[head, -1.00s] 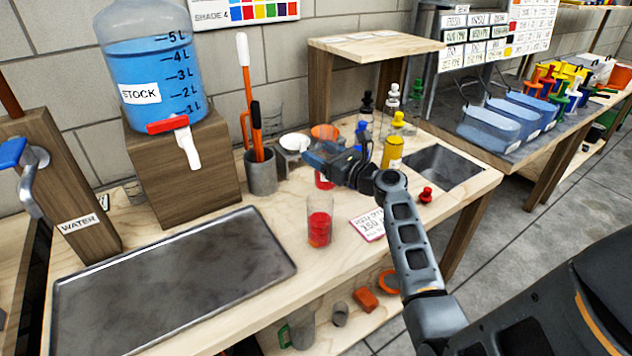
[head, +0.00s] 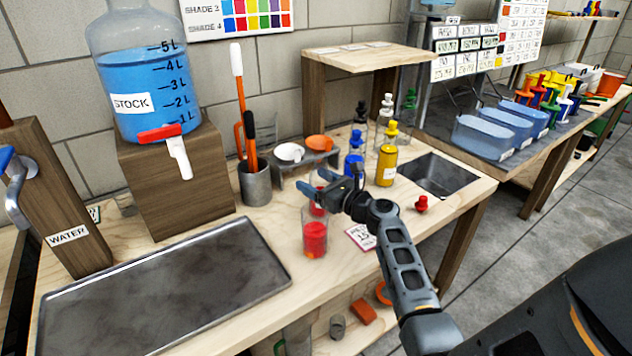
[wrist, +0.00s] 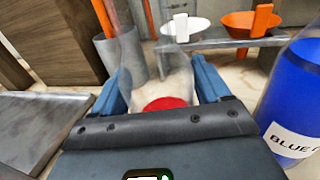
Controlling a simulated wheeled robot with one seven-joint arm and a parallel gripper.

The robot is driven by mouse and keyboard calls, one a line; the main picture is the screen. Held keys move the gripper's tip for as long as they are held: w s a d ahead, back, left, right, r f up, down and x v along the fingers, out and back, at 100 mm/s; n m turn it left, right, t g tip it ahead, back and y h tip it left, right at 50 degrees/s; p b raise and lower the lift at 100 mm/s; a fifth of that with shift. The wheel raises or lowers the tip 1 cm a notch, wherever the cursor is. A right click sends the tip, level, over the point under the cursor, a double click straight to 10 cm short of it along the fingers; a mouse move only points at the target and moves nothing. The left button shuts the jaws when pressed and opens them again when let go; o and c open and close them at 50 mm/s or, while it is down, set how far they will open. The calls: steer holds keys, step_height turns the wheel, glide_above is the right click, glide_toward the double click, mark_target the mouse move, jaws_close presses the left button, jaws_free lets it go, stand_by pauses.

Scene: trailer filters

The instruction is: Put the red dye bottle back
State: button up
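My gripper (head: 328,190) is above the bench, just behind a clear glass of red liquid (head: 315,240). Its two fingers sit on both sides of the red dye bottle (wrist: 166,102), a clear vessel with red inside, and it looks shut on it. In the head view the red dye bottle (head: 318,209) shows only as a small red patch, mostly hidden by the gripper and the glass. I cannot tell whether its base touches the bench. A red stopper (head: 421,204) lies on the bench to the right.
A blue bottle (head: 354,150) stands close right of my gripper; it also shows in the wrist view (wrist: 296,95). A yellow bottle (head: 387,165) and darker bottles stand behind.

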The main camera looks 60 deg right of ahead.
steer(key=shift+o, duration=1.3)
steer(key=shift+r, duration=0.1)
steer(key=shift+s, duration=0.15)
steer(key=b+v, duration=0.1)
steer(key=v, duration=1)
steer(key=shift+s+a+r, duration=0.1)
steer(key=shift+s+a, duration=0.05)
steer(key=shift+s, duration=0.2)
